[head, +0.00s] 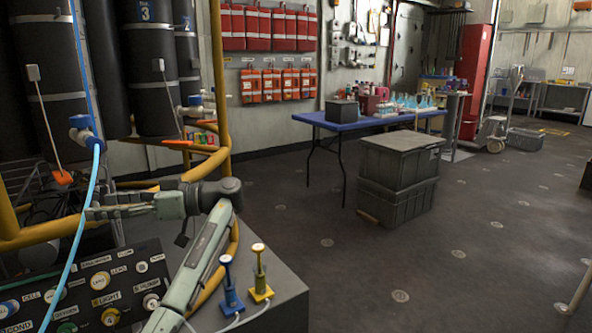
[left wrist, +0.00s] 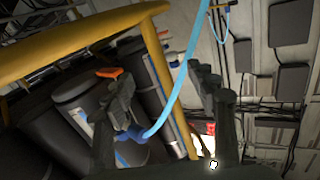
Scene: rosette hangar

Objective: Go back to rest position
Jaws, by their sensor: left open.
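My left gripper (head: 100,206) points left in the head view, in front of the yellow pipe frame and above the button panel. Its two fingers are apart; in the left wrist view the gripper (left wrist: 163,82) shows them wide open. I see nothing held between them. The blue hose (head: 84,205) runs down close to the fingertips in the head view. In the left wrist view the hose (left wrist: 180,80) passes across the space between the fingers; I cannot tell whether it touches them. My right gripper is in neither view.
A yellow pipe frame (head: 219,90) stands close to my left arm, with dark cylinders (head: 152,65) behind. A button panel (head: 95,290) and a blue and a yellow plunger-like device (head: 259,275) are below. Stacked grey crates (head: 398,180) stand near a blue table (head: 335,125).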

